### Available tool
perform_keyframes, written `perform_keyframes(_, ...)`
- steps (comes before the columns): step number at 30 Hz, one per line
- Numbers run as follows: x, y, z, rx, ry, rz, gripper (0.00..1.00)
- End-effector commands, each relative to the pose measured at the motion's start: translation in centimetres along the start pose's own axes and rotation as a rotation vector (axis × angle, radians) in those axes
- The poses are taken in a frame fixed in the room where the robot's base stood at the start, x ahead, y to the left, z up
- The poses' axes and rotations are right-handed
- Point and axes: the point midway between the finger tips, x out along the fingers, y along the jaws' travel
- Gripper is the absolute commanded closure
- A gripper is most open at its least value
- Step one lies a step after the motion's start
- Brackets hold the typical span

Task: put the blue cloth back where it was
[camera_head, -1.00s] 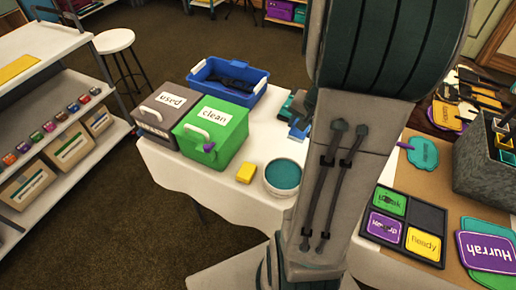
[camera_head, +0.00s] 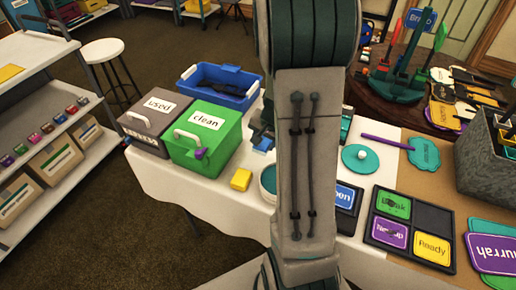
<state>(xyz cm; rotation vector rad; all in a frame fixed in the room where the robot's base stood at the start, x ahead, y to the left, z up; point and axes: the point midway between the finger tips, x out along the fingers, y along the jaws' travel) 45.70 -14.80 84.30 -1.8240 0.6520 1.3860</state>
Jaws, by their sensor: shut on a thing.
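My own arm covers the middle of the view, and my gripper is hidden behind it. No blue cloth can be made out for certain. A small blue shape (camera_head: 263,143) shows at the left edge of my arm, behind the round bowl; I cannot tell whether it is cloth. The grey "used" box (camera_head: 145,129) and the green "clean" box (camera_head: 218,147) stand closed side by side on the white-covered table (camera_head: 160,180). A purple piece (camera_head: 200,153) is on the front of the green box.
A blue tub (camera_head: 246,99) with dark contents stands behind the boxes. A yellow sponge (camera_head: 241,180) and the partly hidden teal bowl (camera_head: 267,184) are in front. A black sign tray (camera_head: 446,215) and grey bin (camera_head: 480,160) are at right. A stool (camera_head: 103,50) stands back left.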

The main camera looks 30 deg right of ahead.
Motion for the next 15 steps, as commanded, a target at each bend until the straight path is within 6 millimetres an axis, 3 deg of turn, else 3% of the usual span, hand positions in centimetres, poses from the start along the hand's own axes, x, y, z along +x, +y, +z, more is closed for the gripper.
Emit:
perform_keyframes(6, 1.9, -1.7, 0.1, 0.000, 0.000, 0.000, 0.92)
perform_keyframes(15, 5.5, -0.8, 0.6, 0.004, -0.002, 0.001, 0.92)
